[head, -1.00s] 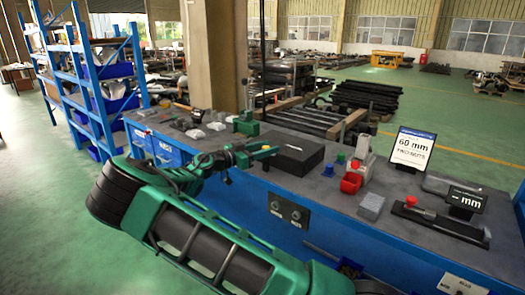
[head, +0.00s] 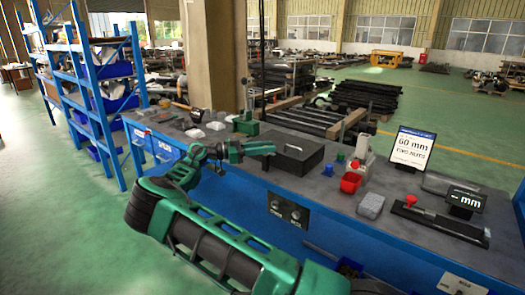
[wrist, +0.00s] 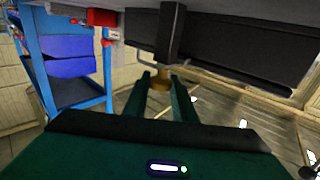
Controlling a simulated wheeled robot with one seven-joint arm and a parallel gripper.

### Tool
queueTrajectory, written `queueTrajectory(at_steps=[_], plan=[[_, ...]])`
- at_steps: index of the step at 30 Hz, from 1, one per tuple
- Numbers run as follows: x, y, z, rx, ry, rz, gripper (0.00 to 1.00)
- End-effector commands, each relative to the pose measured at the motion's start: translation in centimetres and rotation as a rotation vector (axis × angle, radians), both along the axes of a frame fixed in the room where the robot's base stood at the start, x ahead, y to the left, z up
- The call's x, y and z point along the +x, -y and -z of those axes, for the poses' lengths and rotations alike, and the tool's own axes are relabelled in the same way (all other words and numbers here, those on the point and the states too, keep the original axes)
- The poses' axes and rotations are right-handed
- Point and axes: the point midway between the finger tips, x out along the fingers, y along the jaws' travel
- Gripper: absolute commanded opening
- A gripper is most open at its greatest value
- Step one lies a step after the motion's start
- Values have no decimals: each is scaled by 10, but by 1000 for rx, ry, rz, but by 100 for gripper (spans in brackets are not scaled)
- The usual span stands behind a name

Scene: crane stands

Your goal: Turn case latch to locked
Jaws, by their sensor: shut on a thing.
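The black case (head: 298,156) sits on the grey bench top, and it fills the upper right of the wrist view (wrist: 240,45). A dark upright bar (wrist: 169,35) crosses its near face, with a small brass-coloured piece (wrist: 160,76) at its end, which looks like the latch. My gripper (wrist: 162,84) has its two green fingers closed around this brass piece. In the head view my gripper (head: 272,148) reaches the left side of the case. The fingers hide part of the latch, and I cannot tell its exact angle or any lock marking.
A green vise-like device (head: 245,123) stands behind my gripper. Small items lie on the bench's left end.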

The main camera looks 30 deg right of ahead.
Motion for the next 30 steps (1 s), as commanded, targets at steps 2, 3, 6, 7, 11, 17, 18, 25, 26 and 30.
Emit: queueTrajectory(at_steps=[2,3,6,7,11,17,18,25,26,30], plan=[[0,3,-3,-10,3,36,2],[0,3,-4,-10,6,53,2],[0,2,-3,-8,4,84,2],[0,1,-3,-8,5,90,2],[1,0,-2,-5,5,108,2],[2,-2,0,0,1,112,2],[2,-3,0,0,1,111,2],[2,-4,0,1,0,109,43],[2,-4,0,1,0,109,43],[2,-4,1,1,0,109,43]])
